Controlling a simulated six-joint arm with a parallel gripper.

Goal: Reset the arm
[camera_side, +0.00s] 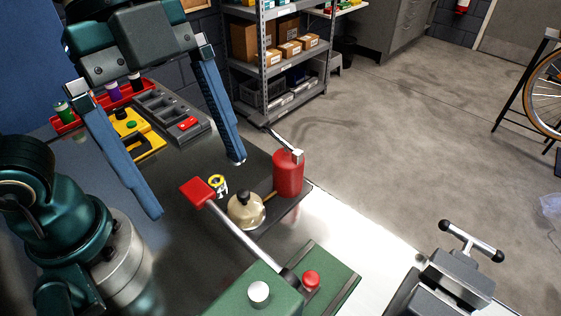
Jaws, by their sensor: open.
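My gripper (198,188) is in the upper left of the side view, raised over the bench (185,245). Its two long blue fingers are spread wide apart and point down. Nothing is held between them. My teal arm shows at the lower left. The fingers hide part of the bench and part of the trays behind them.
A red can (288,174), a beige round pot (245,210), a yellow-rimmed roll (217,184) and a red-ended lever (197,192) are right of the fingers. A grey tray (160,110), yellow holder (128,128) and red bin (65,125) lie behind. A vise (455,280) is lower right.

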